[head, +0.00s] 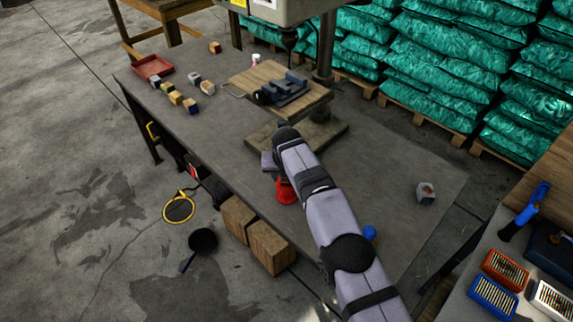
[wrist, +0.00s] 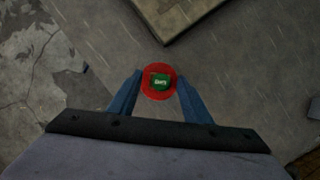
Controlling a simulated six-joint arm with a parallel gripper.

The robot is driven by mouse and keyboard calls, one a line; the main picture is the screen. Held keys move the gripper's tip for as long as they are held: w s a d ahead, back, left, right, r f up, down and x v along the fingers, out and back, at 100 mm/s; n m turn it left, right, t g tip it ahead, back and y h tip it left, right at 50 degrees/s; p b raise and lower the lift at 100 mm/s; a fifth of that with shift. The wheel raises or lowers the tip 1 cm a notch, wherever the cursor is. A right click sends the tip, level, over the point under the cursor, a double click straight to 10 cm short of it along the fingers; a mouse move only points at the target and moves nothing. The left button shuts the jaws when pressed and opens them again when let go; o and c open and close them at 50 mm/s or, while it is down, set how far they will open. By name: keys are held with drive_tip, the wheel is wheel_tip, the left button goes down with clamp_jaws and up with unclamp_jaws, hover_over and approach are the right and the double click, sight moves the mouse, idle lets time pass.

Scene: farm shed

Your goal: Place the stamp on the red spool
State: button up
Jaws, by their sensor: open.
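The red spool (head: 286,192) stands on the grey workbench, partly hidden by my arm in the head view. In the wrist view the red spool (wrist: 158,96) is seen from above as a red disc. The stamp (wrist: 160,81), with a green top and white lettering, sits on the disc near its middle, with red showing all around it. My gripper (wrist: 159,75) is open, with one blue finger on each side of the spool and stamp. Gaps show between the fingers and the stamp. The stamp cannot be made out in the head view.
A drill press base with a wooden board and vise (head: 283,90) stands behind the spool. A blue round object (head: 369,233) and a grey block (head: 425,192) are on the bench to the right. Several small blocks and a red tray (head: 152,67) lie at the far left.

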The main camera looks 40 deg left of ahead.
drive_tip(key=b+v, duration=0.1)
drive_tip(key=v, duration=1)
drive_tip(key=shift+r+b, duration=0.2)
drive_tip(key=shift+b, duration=0.2)
drive_tip(key=shift+s, duration=0.1)
drive_tip(key=w+d+m+h, duration=0.1)
drive_tip(key=w+d+m, duration=0.2)
drive_tip(key=d+m, duration=0.55)
drive_tip(key=w+d+m+g+h, duration=0.1)
drive_tip(key=w+d+m, duration=0.35)
drive_tip(key=d, duration=0.75)
drive_tip(key=w+d+m, duration=0.3)
drive_tip(key=d+m, duration=0.4)
drive_tip(key=d, duration=0.3)
drive_tip(key=s+d+f+m+g+h, duration=0.1)
drive_tip(key=s+d+m, duration=0.3)
drive_tip(key=d+m, duration=0.4)
drive_tip(key=s+d+f+m, duration=0.1)
drive_tip(key=s+d+m, duration=0.4)
drive_tip(key=d, duration=0.6)
drive_tip(key=s+d+f+m+g, duration=0.1)
drive_tip(key=s+d+f+m, duration=0.1)
drive_tip(key=s+d+m, duration=0.6)
drive_tip(key=s+m, duration=0.2)
drive_tip(key=m, duration=0.2)
drive_tip(key=shift+s+f, duration=0.2)
drive_tip(key=shift+f, duration=0.2)
